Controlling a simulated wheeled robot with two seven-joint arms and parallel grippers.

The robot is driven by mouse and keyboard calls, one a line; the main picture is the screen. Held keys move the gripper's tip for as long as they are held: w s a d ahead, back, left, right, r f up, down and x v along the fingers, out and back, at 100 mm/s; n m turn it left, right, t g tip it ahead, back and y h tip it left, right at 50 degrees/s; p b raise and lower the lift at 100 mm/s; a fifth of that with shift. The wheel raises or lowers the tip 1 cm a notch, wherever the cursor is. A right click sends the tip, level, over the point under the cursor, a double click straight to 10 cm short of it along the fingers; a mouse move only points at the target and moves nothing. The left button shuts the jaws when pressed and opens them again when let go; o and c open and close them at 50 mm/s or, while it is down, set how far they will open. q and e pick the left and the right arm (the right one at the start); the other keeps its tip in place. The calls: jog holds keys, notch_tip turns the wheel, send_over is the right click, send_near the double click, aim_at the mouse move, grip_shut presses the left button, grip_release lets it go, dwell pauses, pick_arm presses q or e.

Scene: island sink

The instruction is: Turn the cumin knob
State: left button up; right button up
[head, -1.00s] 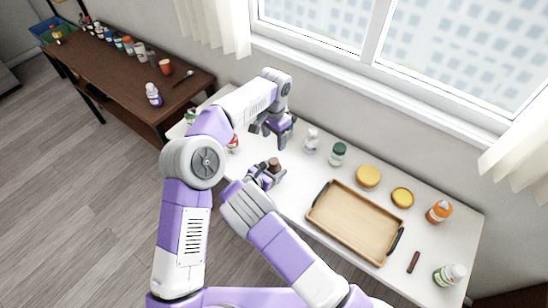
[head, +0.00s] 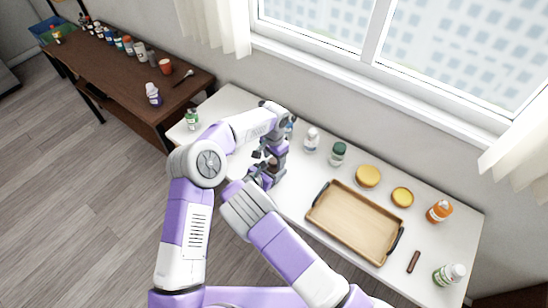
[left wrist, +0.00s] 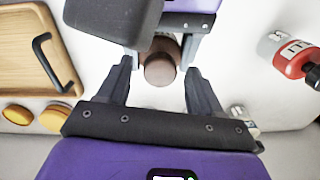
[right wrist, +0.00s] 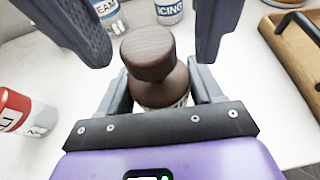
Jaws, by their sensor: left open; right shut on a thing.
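A brown bottle with a dark wooden knob on top (right wrist: 150,52) stands upright in the right wrist view. Its label is mostly hidden, so I cannot read it. My right gripper (right wrist: 160,85) is shut on the bottle body below the knob. The knob shows from above in the left wrist view (left wrist: 160,71). My left gripper (left wrist: 159,66) is open, with its fingers on either side of the knob and gaps visible. In the head view, my left gripper (head: 267,155) is above my right gripper (head: 262,178), and they partly hide the bottle.
A red and white container (right wrist: 25,112) stands close by on the white table. Labelled bottles (right wrist: 168,10) stand behind. A wooden tray (head: 325,213), yellow-lidded jars (head: 367,177) and an orange bottle (head: 439,212) are to the right. A brown shelf table (head: 130,85) is far left.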

pick_arm(q)
jog(key=shift+c, duration=0.5)
jog(key=c, duration=1)
jog(key=shift+m, duration=0.3)
jog(key=shift+m, duration=2.7)
jog(key=o, duration=1.1)
